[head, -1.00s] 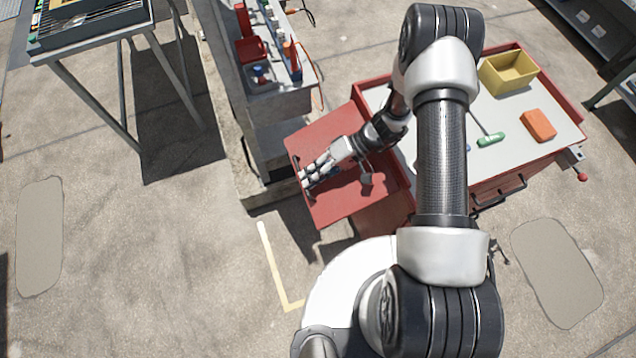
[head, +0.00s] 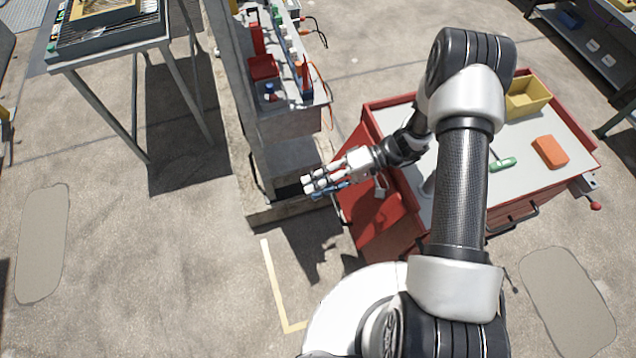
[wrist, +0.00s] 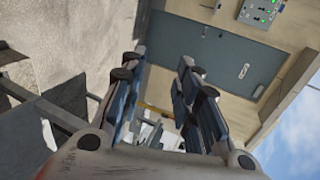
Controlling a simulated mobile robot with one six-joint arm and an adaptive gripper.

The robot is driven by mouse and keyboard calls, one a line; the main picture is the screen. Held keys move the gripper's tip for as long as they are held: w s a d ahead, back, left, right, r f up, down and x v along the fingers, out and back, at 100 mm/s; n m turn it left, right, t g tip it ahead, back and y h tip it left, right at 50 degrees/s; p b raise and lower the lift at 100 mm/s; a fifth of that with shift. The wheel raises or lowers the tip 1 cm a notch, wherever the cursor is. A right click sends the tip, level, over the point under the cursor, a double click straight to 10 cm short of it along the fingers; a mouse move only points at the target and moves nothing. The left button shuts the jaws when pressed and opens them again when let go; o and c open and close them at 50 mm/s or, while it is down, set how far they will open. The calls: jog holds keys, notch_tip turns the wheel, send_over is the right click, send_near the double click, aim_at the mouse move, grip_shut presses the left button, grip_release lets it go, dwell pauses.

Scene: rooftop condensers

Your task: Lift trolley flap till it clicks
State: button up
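The trolley (head: 455,200) is red with a grey top and stands to the right in the head view. Its red flap (head: 370,225) is on the trolley's left side and now slopes down steeply, below the level of the top. My gripper (head: 312,187) is past the flap's outer edge, with my wrist above the flap. They look apart, though my arm hides part of the flap. In the wrist view my gripper (wrist: 160,68) has its two fingers spread, with no flap between them. The flap's catch is not visible.
A grey bench (head: 285,125) with red and green items stands just left of my gripper. On the trolley top are a yellow bin (head: 527,97), an orange block (head: 550,152) and a green-handled tool (head: 502,164). Open concrete floor lies at left.

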jog(key=shift+d, duration=0.1)
jog(key=v, duration=0.7)
jog(key=shift+d, duration=0.15)
jog(key=shift+r, duration=0.15)
dwell(0.3)
